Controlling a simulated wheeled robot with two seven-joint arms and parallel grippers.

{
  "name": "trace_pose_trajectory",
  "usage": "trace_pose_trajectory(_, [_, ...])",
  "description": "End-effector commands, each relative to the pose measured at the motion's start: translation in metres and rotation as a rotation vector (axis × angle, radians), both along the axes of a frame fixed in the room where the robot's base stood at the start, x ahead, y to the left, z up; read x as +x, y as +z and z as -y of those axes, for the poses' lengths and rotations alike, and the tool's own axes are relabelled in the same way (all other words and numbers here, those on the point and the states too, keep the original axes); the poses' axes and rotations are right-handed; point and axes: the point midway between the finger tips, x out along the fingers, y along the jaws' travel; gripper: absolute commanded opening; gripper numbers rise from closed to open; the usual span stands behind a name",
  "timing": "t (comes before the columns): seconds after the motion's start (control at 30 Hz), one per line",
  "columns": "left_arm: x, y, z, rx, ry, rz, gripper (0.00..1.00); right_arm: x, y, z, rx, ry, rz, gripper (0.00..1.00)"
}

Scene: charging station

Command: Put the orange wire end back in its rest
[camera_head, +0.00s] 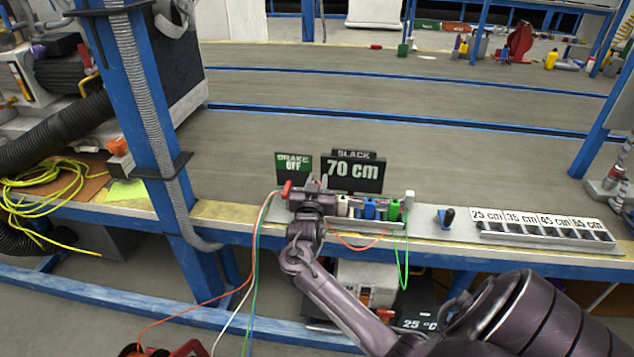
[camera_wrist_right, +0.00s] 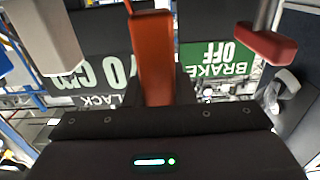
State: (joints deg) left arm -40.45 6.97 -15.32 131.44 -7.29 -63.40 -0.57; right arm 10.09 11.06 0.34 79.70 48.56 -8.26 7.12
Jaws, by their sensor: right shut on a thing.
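My right gripper (camera_head: 316,186) is over the left end of a rack (camera_head: 375,222) on the blue-edged bench. It is shut on the orange wire end (camera_wrist_right: 152,60), which stands between the fingers in the right wrist view. The gripper hides this wire end in the head view, so I cannot tell whether it is seated in its rest. White (camera_head: 343,205), blue (camera_head: 369,208) and green (camera_head: 394,209) wire ends stand in a row just right of the gripper. My left gripper is not in view.
A red-tipped part (camera_head: 287,189) is close left of the gripper; a red part also shows in the wrist view (camera_wrist_right: 265,42). Signs reading BRAKE OFF (camera_head: 293,165) and 70 cm (camera_head: 353,172) stand behind. Thin wires hang in front. A blue post (camera_head: 150,110) rises left.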

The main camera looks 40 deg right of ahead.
Motion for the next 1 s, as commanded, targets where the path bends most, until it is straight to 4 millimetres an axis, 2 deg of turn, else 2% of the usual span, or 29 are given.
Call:
trace_pose_trajectory(0.57, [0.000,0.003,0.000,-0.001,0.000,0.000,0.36,0.000,0.000,0.000,0.001,0.000,0.001,0.01])
trace_pose_trajectory(1.0, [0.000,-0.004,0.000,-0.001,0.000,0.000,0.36,0.000,-0.011,0.000,0.000,-0.001,0.001,0.01])
